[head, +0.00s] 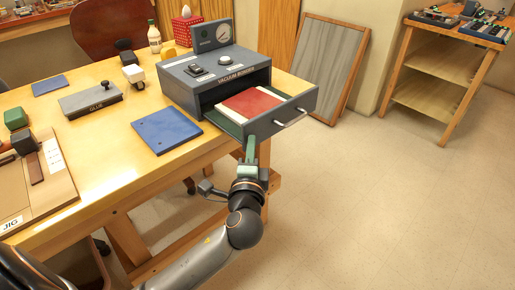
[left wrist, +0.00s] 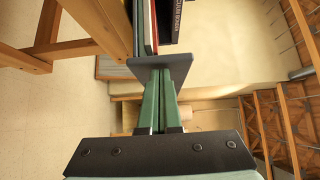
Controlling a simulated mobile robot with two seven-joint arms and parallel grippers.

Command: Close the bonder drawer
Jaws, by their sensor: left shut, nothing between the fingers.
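The grey vacuum bonder (head: 215,85) stands on the wooden table, and its drawer (head: 285,117) is pulled out toward the right front. A red sheet over a white layer (head: 250,103) lies in the drawer. The drawer's front panel has a metal bar handle (head: 291,120). My left gripper (head: 250,140) is shut and empty, at the near left end of the drawer front. In the left wrist view its green fingers (left wrist: 163,78) point at the grey front panel (left wrist: 160,62); the tips are at or almost at it, and I cannot tell if they touch. My right gripper is not in view.
A framed panel (head: 325,68) leans on the wall behind. A wooden shelf unit (head: 440,65) stands far right. The floor right of the drawer is clear.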

